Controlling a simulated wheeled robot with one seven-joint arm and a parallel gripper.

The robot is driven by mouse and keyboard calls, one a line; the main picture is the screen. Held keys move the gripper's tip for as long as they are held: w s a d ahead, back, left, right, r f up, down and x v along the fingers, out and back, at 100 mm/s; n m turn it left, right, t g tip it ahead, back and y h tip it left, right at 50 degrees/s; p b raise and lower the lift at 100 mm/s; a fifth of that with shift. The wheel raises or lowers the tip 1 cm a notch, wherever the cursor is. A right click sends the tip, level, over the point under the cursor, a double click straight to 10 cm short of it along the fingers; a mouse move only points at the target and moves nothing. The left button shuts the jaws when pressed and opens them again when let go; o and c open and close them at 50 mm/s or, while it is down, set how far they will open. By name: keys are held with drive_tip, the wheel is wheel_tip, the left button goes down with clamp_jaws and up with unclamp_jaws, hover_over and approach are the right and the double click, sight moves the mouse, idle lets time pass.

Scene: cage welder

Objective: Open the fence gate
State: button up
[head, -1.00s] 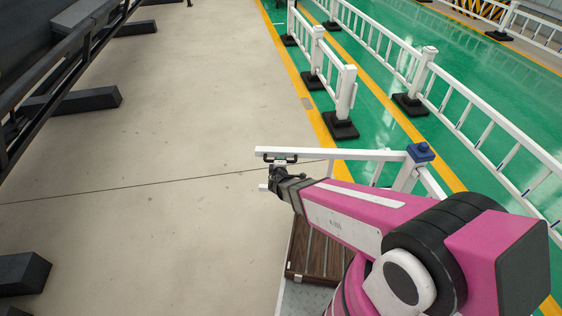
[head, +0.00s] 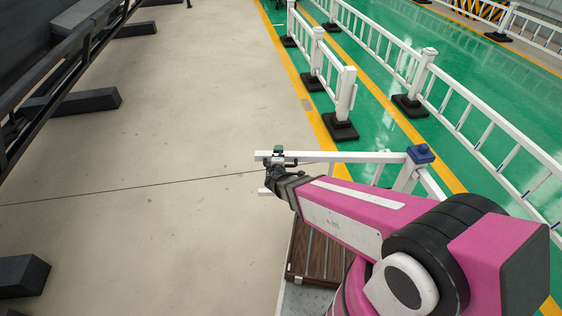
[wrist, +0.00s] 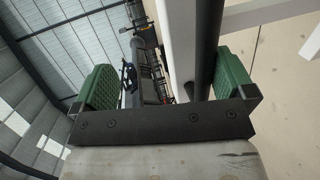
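The white fence gate (head: 345,157) hangs from a post with a blue cap (head: 421,153). It stands swung out to the left over the concrete, with a gap between it and the far fence's end post (head: 347,92). My gripper (head: 278,152) is at the gate's free left end, partly covering it. In the wrist view, the green finger pads (wrist: 168,80) are wide apart. A white bar (wrist: 182,45) and a dark bar (wrist: 208,40) show between them, nearer the right pad. I cannot tell whether the pads touch the gate.
Far white fence panels (head: 318,55) stand on black feet along the yellow line. Another white fence (head: 480,120) runs along the green floor at right. Dark beams (head: 75,100) and blocks edge the left. The concrete (head: 190,130) between is clear.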

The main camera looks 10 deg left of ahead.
drive_tip(key=s+r, duration=0.2)
drive_tip(key=s+a+r, duration=0.1)
drive_tip(key=s+r, duration=0.1)
drive_tip(key=s+a+r, duration=0.1)
drive_tip(key=shift+s+a+r, duration=0.15)
drive_tip(key=shift+s+r, duration=0.25)
drive_tip(key=shift+c, duration=0.7)
drive_tip(key=shift+s+a+r, duration=0.25)
drive_tip(key=shift+s+a, duration=0.1)
drive_tip(key=shift+s, duration=0.15)
drive_tip(key=shift+s+a+r, duration=0.2)
drive_tip(key=shift+s+a, duration=0.1)
drive_tip(key=shift+s, duration=0.2)
drive_tip(key=c, duration=0.6)
drive_tip(key=shift+s+a+r, duration=0.25)
drive_tip(key=shift+s+a, duration=0.2)
drive_tip(key=shift+s, duration=0.1)
drive_tip(key=shift+f, duration=0.1)
